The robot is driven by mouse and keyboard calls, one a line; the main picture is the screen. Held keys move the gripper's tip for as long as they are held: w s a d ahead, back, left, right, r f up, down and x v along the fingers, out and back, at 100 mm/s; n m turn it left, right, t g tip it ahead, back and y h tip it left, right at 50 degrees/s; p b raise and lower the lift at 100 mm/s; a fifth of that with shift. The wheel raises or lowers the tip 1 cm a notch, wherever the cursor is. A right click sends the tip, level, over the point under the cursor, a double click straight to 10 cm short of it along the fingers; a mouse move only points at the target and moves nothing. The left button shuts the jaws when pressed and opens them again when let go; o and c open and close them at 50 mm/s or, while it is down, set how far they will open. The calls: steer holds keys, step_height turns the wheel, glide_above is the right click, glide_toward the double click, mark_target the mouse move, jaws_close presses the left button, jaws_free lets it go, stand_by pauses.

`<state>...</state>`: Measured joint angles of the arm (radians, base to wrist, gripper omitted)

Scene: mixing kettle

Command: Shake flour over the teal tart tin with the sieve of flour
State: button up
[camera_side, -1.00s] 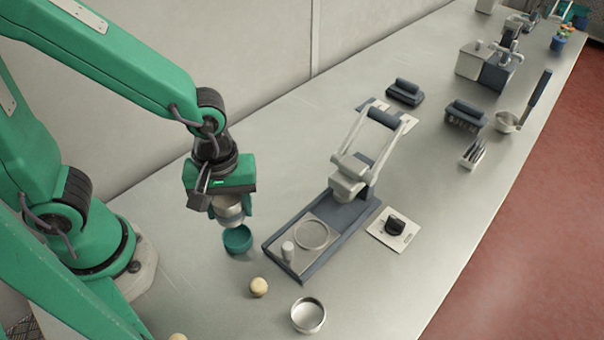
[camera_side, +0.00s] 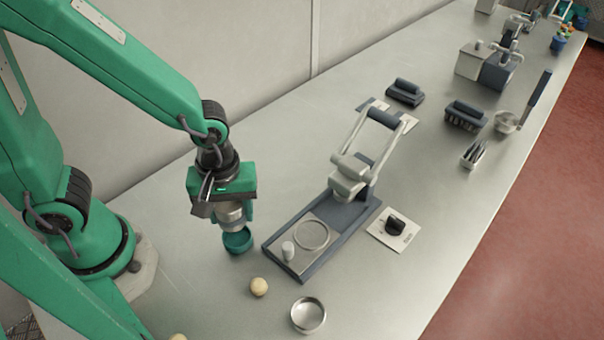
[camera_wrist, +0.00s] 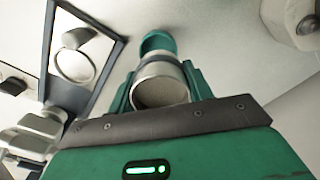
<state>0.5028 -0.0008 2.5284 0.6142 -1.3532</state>
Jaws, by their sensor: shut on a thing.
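The teal tart tin (camera_side: 238,242) stands on the steel worktop beside the dark press base. My gripper (camera_side: 235,215) is shut on the sieve of flour (camera_side: 230,216), a pale metal cup shape, and holds it above the tin. In the wrist view the sieve (camera_wrist: 160,86) sits between the green fingers, and part of the teal tin (camera_wrist: 157,42) shows beyond it. The sieve hides the rest of the tin there. I cannot see any flour falling.
The hand press (camera_side: 325,235) stands just right of the tin. A dough ball (camera_side: 259,287) and an empty metal ring or tin (camera_side: 308,315) lie in front. A dial plate (camera_side: 394,229) is right of the press. The wall runs behind.

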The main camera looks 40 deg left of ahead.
steer(key=shift+w+a, duration=0.15)
steer(key=shift+a, duration=0.15)
steer(key=shift+s+d, duration=0.35)
steer(key=shift+d, duration=0.25)
steer(key=shift+s+d, duration=0.35)
steer(key=shift+d, duration=0.25)
steer(key=shift+a, duration=0.1)
steer(key=shift+w+a, duration=0.35)
steer(key=shift+a, duration=0.25)
steer(key=shift+w+a, duration=0.35)
steer(key=shift+a, duration=0.2)
steer(key=shift+d, duration=0.15)
steer(key=shift+s+d, duration=0.35)
steer(key=shift+d, duration=0.2)
steer(key=shift+s+d, duration=0.35)
steer(key=shift+d, duration=0.2)
steer(key=shift+w+a, duration=0.1)
